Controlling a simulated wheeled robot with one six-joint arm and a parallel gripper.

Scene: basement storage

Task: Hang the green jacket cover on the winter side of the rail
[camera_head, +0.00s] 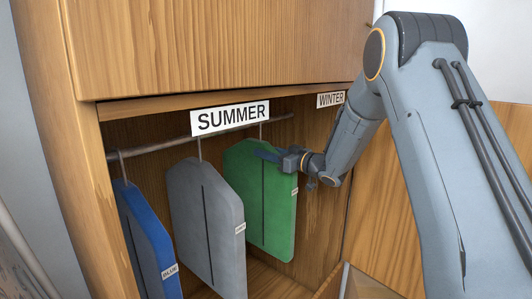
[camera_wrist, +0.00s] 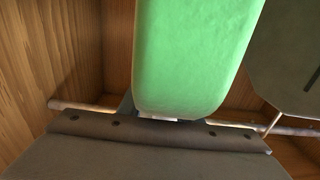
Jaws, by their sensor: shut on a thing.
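The green jacket cover (camera_head: 268,200) hangs upright in the cupboard, right of the grey cover, with a hook showing above it close to the rail (camera_head: 160,147). I cannot tell whether the hook rests on the rail. My gripper (camera_head: 275,156) is shut on the green cover near its top, reaching in from the right. In the wrist view the green cover (camera_wrist: 195,50) fills the middle, and the rail (camera_wrist: 80,106) runs behind the gripper. The WINTER sign (camera_head: 330,99) is at the right, the SUMMER sign (camera_head: 230,118) further left.
A grey cover (camera_head: 205,220) and a blue cover (camera_head: 147,245) hang left of the green one. The grey cover is also near the right edge of the wrist view (camera_wrist: 285,50). The wooden side panel (camera_head: 325,190) stands right of the green cover, with some free room before it.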

